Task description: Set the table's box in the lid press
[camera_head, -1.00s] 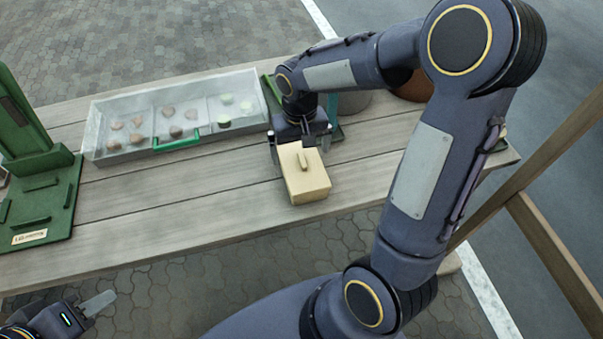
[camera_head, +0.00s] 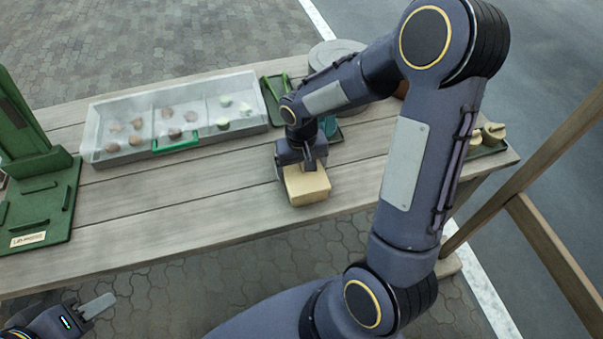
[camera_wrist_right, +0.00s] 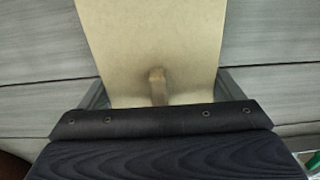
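The box (camera_head: 308,190) is pale tan and sits on the wooden table (camera_head: 215,205) near its front edge. My right gripper (camera_head: 303,170) is over it from above. In the right wrist view the box (camera_wrist_right: 150,35) lies between the two fingers (camera_wrist_right: 160,88), with a small peg-like handle on its top; whether the fingers press on its sides is unclear. The green lid press (camera_head: 45,200), with an upright column and a labelled base plate, stands at the table's left end. My left gripper (camera_head: 95,307) is at the bottom left, away from the table; its opening is unclear.
A clear-lidded case (camera_head: 95,135) with a green handle and several small pieces stands behind, between press and box. A green tray (camera_head: 272,92) and a grey round thing (camera_head: 335,52) are behind my right arm. Small tan pieces (camera_head: 490,133) lie at the right end.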

